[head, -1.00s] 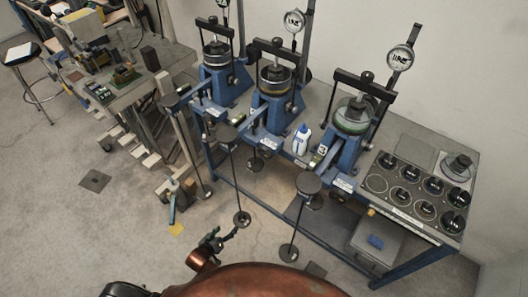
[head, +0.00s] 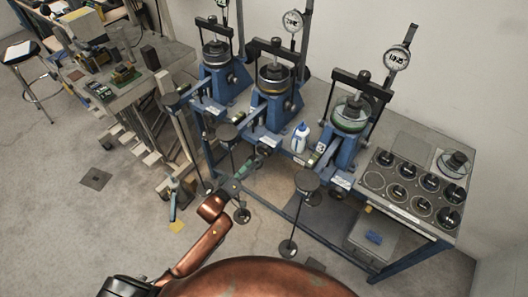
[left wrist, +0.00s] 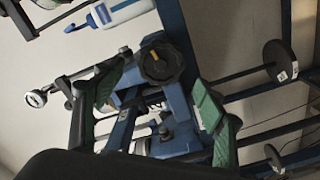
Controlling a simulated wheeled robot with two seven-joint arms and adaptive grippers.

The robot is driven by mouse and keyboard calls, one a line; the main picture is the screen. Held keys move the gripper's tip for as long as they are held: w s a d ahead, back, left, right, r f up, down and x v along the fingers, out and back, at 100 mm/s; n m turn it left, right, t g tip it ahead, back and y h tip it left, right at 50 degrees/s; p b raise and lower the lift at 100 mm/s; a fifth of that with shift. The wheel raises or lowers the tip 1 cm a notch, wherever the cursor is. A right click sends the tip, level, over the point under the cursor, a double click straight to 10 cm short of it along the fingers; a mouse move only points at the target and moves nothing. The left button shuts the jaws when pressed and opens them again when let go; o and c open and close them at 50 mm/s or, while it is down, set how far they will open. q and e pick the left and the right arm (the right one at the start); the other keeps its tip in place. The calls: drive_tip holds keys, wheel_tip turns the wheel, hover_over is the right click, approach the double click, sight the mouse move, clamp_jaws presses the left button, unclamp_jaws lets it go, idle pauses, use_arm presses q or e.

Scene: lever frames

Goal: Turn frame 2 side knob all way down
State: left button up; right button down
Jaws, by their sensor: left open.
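Three blue lever frames stand in a row on the bench; the middle one (head: 270,110) has a dark side knob (head: 290,104) on its right. My left gripper (head: 262,153) reaches low in front of the middle frame. In the left wrist view its green fingers (left wrist: 158,80) are open and wide apart. A black lobed knob (left wrist: 162,63) on a blue body shows between and beyond the fingertips, apart from them. I cannot tell for certain which frame this knob belongs to. My right gripper is not in view.
A white and blue bottle (head: 301,139) stands between the middle and right frames, and also shows in the left wrist view (left wrist: 118,12). Hanging rods with weight discs (head: 307,181) stand before the bench.

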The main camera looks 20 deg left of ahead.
sight(262, 153)
use_arm(q)
drive_tip(key=b+x, duration=0.1)
drive_tip(key=x, duration=0.1)
drive_tip(key=b+x, duration=0.2)
drive_tip(key=x, duration=0.1)
drive_tip(key=b+x, duration=0.1)
drive_tip(key=x, duration=0.1)
drive_tip(key=shift+w+d+f+b, duration=0.1)
drive_tip(key=shift+w+f+b, duration=0.15)
drive_tip(key=shift+f+b, duration=0.1)
drive_tip(key=shift+s+r+p, duration=0.1)
drive_tip(key=shift+p, duration=0.25)
drive_tip(key=shift+c, duration=0.7)
drive_tip(key=shift+s+r, duration=0.1)
drive_tip(key=shift+r, duration=0.05)
drive_tip(key=c, duration=1.4)
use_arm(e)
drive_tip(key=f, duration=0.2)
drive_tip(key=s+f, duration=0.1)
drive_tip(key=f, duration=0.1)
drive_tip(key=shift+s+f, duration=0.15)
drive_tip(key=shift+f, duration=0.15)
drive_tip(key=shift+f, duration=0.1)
